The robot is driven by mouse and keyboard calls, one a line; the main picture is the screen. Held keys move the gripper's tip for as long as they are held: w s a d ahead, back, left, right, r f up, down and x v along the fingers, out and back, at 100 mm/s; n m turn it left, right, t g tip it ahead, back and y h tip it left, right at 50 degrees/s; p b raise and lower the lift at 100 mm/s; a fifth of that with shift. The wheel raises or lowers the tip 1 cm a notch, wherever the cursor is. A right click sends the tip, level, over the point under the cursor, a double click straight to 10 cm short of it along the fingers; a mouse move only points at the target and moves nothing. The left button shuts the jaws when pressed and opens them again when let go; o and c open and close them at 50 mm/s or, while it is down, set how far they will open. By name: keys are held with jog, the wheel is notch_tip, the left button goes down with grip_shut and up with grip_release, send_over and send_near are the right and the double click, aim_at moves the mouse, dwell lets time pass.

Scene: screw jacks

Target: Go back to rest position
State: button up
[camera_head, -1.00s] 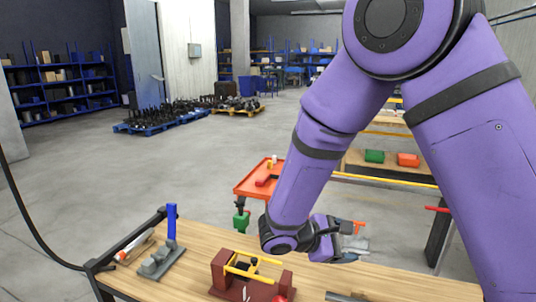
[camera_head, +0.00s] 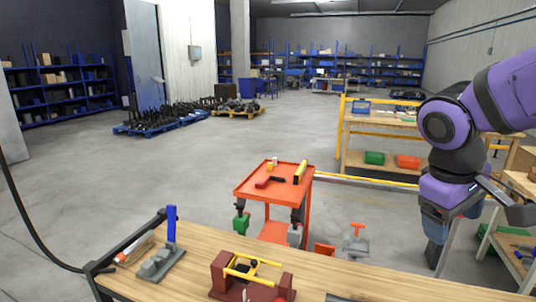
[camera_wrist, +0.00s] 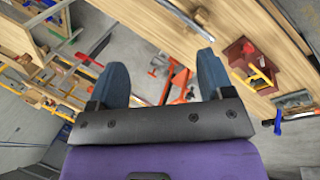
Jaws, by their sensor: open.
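My gripper (camera_head: 437,240) hangs at the right of the head view, past the back edge of the wooden workbench (camera_head: 340,278). In the wrist view its two blue fingers stand wide apart (camera_wrist: 163,76) with nothing between them. A dark red fixture with a yellow frame (camera_head: 222,271) sits on the bench, well to the left of my gripper. It also shows at the right of the wrist view (camera_wrist: 236,52). A grey screw-jack-like part (camera_head: 357,243) with an orange top is beyond the bench, left of my gripper.
A grey base with a blue upright (camera_head: 172,223) stands at the bench's left. An orange cart (camera_head: 262,187) with tools stands behind the bench. A yellow-railed bench (camera_head: 390,127) with green and red bins is farther back. Open floor lies at the middle left.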

jog(key=s+r+m+t+y, duration=0.3)
jog(key=s+r+m+t, duration=0.1)
jog(key=s, duration=0.3)
jog(key=shift+s+d+r, duration=0.25)
jog(key=shift+r, duration=0.4)
dwell(0.5)
jog(key=w+a+f+n+g+h, duration=0.2)
jog(key=w+a+f+n+h, duration=0.3)
jog(key=w+f+n, duration=0.45)
jog(key=w+a+f+n+g+h, duration=0.2)
jog(key=w+a+f+n+h, duration=0.1)
jog(key=w+a+f+n, duration=0.65)
jog(key=s+a+f+n+t+y, duration=0.1)
jog(key=a+f+n+t, duration=0.4)
jog(key=f+n, duration=0.4)
jog(key=s+a+f+n+t, duration=0.1)
jog(key=a+f+n+t, duration=0.55)
jog(key=f, duration=0.45)
jog(key=s+a+f+n+t+y, duration=0.1)
jog(key=a+f+n+t, duration=0.4)
jog(key=f+n, duration=0.5)
jog(key=shift+m+g, duration=0.25)
jog(key=shift+m, duration=0.5)
jog(key=x, duration=1)
jog(key=shift+w+d+f, duration=0.15)
jog(key=shift+f, duration=0.25)
